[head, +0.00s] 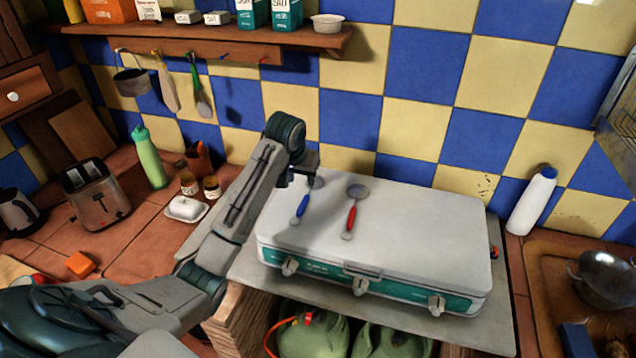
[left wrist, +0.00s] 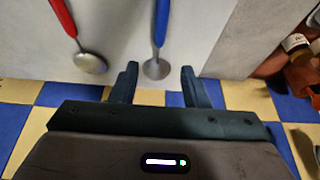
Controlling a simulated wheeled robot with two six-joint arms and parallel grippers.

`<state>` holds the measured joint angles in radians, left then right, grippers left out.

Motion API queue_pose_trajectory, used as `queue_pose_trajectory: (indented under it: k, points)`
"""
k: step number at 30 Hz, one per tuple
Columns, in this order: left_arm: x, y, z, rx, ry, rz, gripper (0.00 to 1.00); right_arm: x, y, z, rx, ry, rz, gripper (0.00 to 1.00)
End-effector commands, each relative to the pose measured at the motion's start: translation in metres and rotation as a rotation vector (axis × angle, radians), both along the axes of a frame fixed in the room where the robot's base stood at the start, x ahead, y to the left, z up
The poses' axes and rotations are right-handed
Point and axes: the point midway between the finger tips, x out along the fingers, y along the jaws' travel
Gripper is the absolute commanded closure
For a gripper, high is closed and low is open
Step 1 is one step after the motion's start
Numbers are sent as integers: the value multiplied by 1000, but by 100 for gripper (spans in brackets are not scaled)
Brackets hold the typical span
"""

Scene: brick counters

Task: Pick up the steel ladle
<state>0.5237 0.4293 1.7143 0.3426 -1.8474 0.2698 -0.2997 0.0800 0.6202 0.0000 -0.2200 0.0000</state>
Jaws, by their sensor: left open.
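Two steel-headed utensils lie on the closed white lid of a camp stove (head: 420,225). One has a red handle and a rounded bowl (head: 357,191); it also shows in the left wrist view (left wrist: 90,63). The other has a blue handle (head: 301,209); its round steel head shows in the left wrist view (left wrist: 157,69). I cannot tell surely which is the steel ladle. My left gripper (head: 298,177) is open over the lid's back left edge. In the left wrist view its fingers (left wrist: 160,78) stand either side of the blue-handled utensil's head. My right gripper is out of view.
A wall shelf (head: 220,38) with a hanging pot (head: 133,81) and utensils is behind. A toaster (head: 97,195), green bottle (head: 149,160) and butter dish (head: 186,208) stand left. A white bottle (head: 533,200) and sink with a wok (head: 605,278) are right. Green gas bottles (head: 315,340) sit below.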

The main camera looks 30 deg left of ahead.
Motion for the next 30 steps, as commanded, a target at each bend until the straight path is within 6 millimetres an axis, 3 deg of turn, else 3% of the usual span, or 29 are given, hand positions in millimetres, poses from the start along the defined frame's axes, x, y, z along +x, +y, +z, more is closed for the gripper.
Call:
queue_pose_trajectory:
  k: [6, 12, 19, 24, 30]
  points:
    - [12, 3, -31, -1, 4, 0, 58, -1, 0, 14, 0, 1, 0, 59]
    - [19, 4, -44, -1, 2, 0, 58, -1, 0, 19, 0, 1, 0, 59]
    - [34, 5, -66, -3, 5, 1, 58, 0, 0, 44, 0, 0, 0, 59]
    - [41, 7, -85, 0, 3, -1, 58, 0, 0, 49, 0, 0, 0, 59]
    - [42, 8, -90, 0, 1, -1, 58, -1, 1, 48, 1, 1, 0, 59]
